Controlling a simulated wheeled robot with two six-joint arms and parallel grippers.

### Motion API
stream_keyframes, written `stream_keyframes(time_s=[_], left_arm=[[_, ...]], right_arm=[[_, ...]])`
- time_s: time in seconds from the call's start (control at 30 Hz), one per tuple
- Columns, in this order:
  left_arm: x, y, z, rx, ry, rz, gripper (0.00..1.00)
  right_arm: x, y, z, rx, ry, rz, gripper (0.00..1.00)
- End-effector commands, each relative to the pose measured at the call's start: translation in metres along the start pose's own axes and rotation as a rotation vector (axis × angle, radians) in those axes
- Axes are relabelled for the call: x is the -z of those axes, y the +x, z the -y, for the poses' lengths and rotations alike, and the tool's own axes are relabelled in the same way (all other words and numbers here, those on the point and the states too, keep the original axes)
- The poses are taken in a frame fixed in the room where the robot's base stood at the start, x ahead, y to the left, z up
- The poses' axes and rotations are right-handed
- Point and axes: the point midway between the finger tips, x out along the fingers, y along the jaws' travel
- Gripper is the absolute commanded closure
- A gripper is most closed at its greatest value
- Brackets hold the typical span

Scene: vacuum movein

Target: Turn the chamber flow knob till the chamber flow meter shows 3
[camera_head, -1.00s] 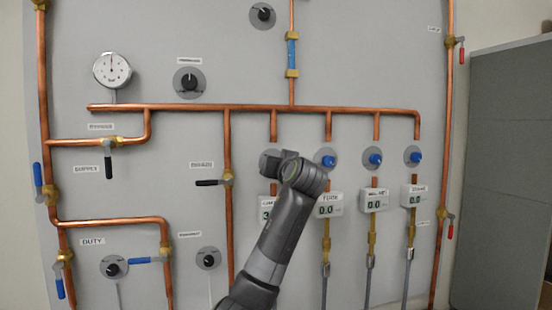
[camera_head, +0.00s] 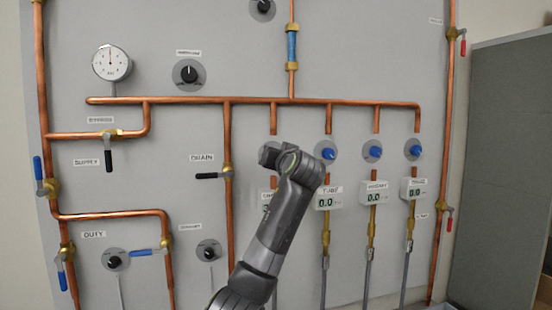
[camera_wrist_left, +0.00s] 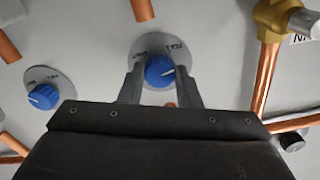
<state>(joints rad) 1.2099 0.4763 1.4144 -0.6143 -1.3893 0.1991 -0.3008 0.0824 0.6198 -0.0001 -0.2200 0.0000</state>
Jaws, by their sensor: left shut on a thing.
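The chamber flow knob (camera_wrist_left: 159,71) is blue, on a round grey plate with small lettering, in the left wrist view. The two fingers of my left gripper (camera_wrist_left: 160,82) are on either side of it, shut on it. In the head view my wrist hides this knob. The chamber flow meter (camera_head: 266,208) is almost wholly behind my left arm; only a sliver of its left side and part of its label show, and its reading is hidden. My right gripper is not in view.
A neighbouring blue knob (camera_wrist_left: 43,95) is close by. The tube meter (camera_head: 328,201) and the meter beside it (camera_head: 374,197) read 0.0. The drain valve (camera_head: 227,172) with its black lever is left of my wrist. Copper pipes run over the panel.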

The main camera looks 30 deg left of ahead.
Motion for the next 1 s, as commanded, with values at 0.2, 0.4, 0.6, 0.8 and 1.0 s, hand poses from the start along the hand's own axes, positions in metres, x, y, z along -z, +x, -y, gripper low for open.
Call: stream_keyframes(time_s=[0.2, 0.4, 0.6, 0.8, 1.0], left_arm=[[0.0013, -0.0001, 0.0003, 0.0, 0.198, 0.0, 0.93], [0.0007, -0.0001, 0.0002, 0.0, 0.293, 0.0, 0.93], [0.0005, -0.0002, 0.0001, 0.0, 0.302, -0.001, 0.93], [0.0005, -0.0001, 0.0001, 0.0, 0.3, -0.001, 0.59], [0.0004, -0.0001, 0.0, 0.0, 0.3, -0.001, 0.48]], right_arm=[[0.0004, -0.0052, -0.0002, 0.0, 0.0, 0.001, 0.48], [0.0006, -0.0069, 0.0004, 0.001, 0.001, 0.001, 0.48], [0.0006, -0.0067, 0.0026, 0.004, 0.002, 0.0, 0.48], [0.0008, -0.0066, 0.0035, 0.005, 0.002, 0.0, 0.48], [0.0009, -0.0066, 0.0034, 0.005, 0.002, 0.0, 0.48]])
